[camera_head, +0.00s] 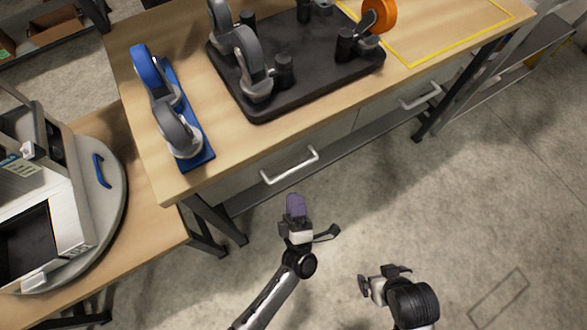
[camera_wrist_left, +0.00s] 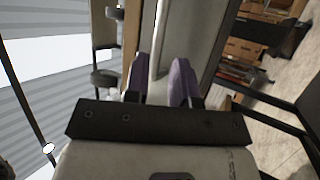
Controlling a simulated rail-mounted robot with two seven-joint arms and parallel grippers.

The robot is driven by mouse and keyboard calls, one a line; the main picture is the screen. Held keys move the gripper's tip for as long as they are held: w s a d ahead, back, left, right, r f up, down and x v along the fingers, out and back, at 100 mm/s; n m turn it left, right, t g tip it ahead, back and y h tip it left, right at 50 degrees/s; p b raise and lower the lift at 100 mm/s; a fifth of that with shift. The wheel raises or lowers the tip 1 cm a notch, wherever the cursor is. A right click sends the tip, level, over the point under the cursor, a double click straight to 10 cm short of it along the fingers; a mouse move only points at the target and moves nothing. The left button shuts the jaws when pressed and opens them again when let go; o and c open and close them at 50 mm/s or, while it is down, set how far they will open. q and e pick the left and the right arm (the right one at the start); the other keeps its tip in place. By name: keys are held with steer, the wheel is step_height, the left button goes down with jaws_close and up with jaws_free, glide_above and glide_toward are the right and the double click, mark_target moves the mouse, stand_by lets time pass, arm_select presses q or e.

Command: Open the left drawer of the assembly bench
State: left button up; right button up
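The assembly bench (camera_head: 240,134) has a wooden top with two drawers below its front edge. The left drawer's silver bar handle (camera_head: 290,166) is in the head view, and its drawer front looks closed. My left gripper (camera_head: 295,205), with purple fingers, is just in front of this handle. In the left wrist view the fingers (camera_wrist_left: 162,82) are apart, and the pale handle bar (camera_wrist_left: 157,45) lines up between them; contact cannot be told. My right gripper (camera_head: 368,284) hangs over the floor at lower right, its fingers too unclear to judge.
The right drawer handle (camera_head: 420,96) is further along the front. A black tray (camera_head: 310,75) with grey parts and a blue holder (camera_head: 190,125) sit on the bench. A side table with a round turntable (camera_head: 115,205) stands at left. Floor in front is clear.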

mark_target(294, 170)
arm_select(q)
steer(key=x, duration=0.8)
steer(key=shift+w, duration=0.15)
jaws_close()
